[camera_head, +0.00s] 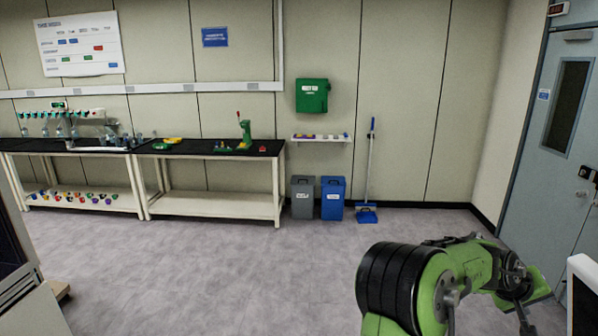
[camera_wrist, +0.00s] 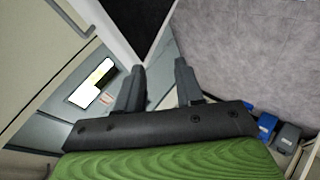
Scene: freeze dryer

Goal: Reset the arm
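My green and black arm (camera_head: 425,285) is bent at the lower right of the head view. Its far end reaches toward the right edge, close to a white-edged unit. In the wrist view my gripper (camera_wrist: 160,72) has its two dark fingers apart, with nothing held between them. A white-edged black panel (camera_wrist: 135,22) lies beyond the fingertips; the frames do not show how far away it is.
The white-edged unit (camera_head: 582,268) stands at the lower right, beside a grey-blue door (camera_head: 545,150). A black-topped bench (camera_head: 215,147) runs along the back wall. Grey (camera_head: 303,197) and blue (camera_head: 333,198) bins and a broom (camera_head: 370,170) stand there. The middle floor is clear.

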